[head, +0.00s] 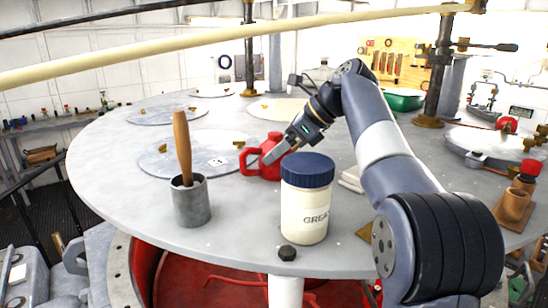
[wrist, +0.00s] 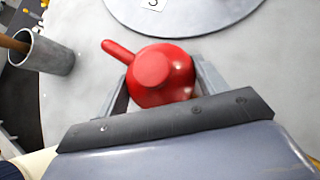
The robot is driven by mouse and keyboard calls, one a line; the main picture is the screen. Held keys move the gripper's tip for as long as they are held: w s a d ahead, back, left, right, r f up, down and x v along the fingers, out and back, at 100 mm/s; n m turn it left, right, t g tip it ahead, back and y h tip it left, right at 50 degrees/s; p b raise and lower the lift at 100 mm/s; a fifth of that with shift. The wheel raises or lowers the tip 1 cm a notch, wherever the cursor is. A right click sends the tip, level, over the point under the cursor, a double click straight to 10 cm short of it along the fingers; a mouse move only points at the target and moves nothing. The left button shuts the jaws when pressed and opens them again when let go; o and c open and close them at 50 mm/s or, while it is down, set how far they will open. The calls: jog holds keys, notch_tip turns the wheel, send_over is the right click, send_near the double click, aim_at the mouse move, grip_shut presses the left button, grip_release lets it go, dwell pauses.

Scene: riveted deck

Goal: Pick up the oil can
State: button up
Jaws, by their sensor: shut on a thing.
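The red oil can (head: 266,161) stands on the round grey deck, partly hidden behind my gripper and a white jar. Its looped handle points left. In the wrist view the oil can (wrist: 160,74) sits between the two fingers, seen from above, with its round cap toward the camera and its handle to the upper left. My gripper (head: 273,155) is shut on the oil can, one finger on each side of it; it also shows in the wrist view (wrist: 160,85). I cannot tell whether the can's base touches the deck.
A white grease jar with a blue lid (head: 306,200) stands in front of the can. A grey cup (head: 192,203) with a wooden handle stands at the left. A green bowl (head: 403,101) lies farther back. The deck left of the can is mostly clear.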

aim_at(278, 134)
jog(key=shift+r, duration=0.15)
jog(key=shift+r, duration=1.5)
jog(key=s+d, duration=0.1)
jog(key=d, duration=0.4)
jog(key=s+d, duration=0.2)
jog(key=d, duration=0.3)
jog(key=s+d, duration=0.2)
jog(key=d, duration=0.3)
jog(key=shift+d+r, duration=0.2)
jog(key=shift+d, duration=0.15)
jog(key=shift+s+d+f, duration=0.1)
jog(key=shift+s+d, duration=0.1)
jog(key=shift+d, duration=0.55)
jog(key=o, duration=0.5)
jog(key=c, duration=0.5)
jog(key=shift+s, duration=0.1)
